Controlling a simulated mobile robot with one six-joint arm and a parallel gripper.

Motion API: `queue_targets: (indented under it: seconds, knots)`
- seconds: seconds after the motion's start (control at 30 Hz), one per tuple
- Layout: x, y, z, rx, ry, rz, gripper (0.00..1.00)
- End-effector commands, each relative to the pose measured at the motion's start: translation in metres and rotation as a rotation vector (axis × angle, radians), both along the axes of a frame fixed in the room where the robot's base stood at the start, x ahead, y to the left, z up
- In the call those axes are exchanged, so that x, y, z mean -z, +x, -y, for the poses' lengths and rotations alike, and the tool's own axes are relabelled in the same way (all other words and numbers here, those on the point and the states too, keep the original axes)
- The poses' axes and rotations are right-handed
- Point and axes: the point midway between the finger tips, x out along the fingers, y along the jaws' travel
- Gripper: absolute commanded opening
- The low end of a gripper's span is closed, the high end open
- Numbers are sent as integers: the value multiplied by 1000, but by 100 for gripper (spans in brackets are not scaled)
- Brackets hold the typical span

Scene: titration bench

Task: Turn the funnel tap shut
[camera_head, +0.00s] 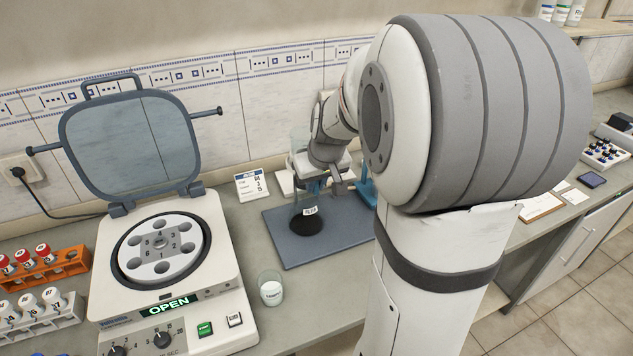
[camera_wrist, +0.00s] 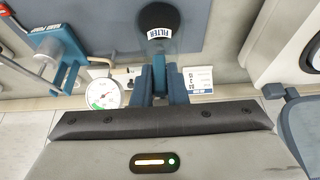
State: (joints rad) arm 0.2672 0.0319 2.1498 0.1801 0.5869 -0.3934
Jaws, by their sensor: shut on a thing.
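My gripper (camera_wrist: 159,66) points toward the dark round-based piece labelled FILTER (camera_wrist: 158,22) in the wrist view. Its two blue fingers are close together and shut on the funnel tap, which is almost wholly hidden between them. In the head view my gripper (camera_head: 318,186) is above the blue-grey mat, just behind the black filter piece (camera_head: 308,222). A pale clear glass form shows behind my wrist and may be the funnel. The tap's angle cannot be made out.
A centrifuge (camera_head: 170,285) with its lid up and an OPEN display stands at left. A small beaker (camera_head: 270,290) stands beside it. A white card (camera_head: 252,184) is behind the mat (camera_head: 288,252). A round gauge (camera_wrist: 103,94) and a blue pump (camera_wrist: 62,52) are near my gripper.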

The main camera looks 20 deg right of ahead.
Motion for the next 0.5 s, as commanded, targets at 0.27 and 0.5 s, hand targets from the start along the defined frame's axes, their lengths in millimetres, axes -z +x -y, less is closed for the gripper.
queue_targets:
  seconds: [0.27, 0.5]
  knots:
    - [1, 0, 1, 2, 29, 1, 0]
    - [5, 1, 4, 6, 154, 5, 0]
